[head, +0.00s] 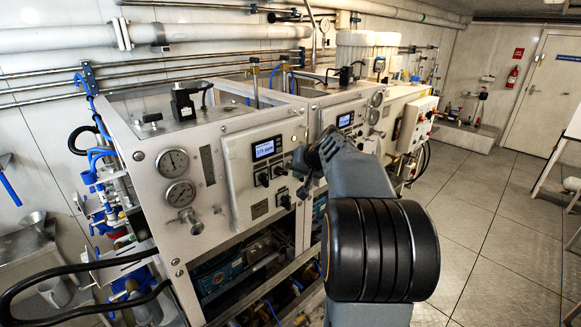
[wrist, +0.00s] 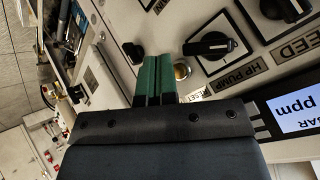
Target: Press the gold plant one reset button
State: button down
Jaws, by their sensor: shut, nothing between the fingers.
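The gold reset button (wrist: 182,71) shows in the wrist view, just right of my fingers, with a RESET label beside it. My gripper (wrist: 156,57) has green fingers, shut together with nothing between them. The fingertips reach up toward the panel face beside the button. I cannot tell whether they touch the panel. In the head view, my arm's far end is at the right part of the first plant's control panel (head: 235,172), and the gold button cannot be made out there.
A black HP PUMP knob (wrist: 208,46) and a FEED knob (wrist: 278,14) sit right of the button in the wrist view. A lit display (wrist: 298,113) is lower right. Open floor (head: 480,225) lies to the right in the head view.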

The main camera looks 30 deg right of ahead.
jog(key=shift+w+a, duration=0.1)
jog(key=shift+w, duration=0.25)
jog(key=shift+w, duration=0.45)
dwell(0.6)
jog(key=shift+s, duration=0.1)
dwell(0.3)
jog(key=shift+s+b, duration=0.55)
jog(key=shift+s, duration=0.2)
jog(key=shift+s+d+b, duration=0.2)
jog(key=shift+s+b, duration=0.3)
jog(key=shift+s, duration=0.35)
jog(key=shift+s+d+b, duration=0.15)
jog(key=shift+s+b, duration=0.3)
jog(key=shift+s, duration=0.35)
jog(key=shift+s+d+b, duration=0.2)
jog(key=shift+s+b, duration=0.3)
jog(key=shift+s, duration=0.35)
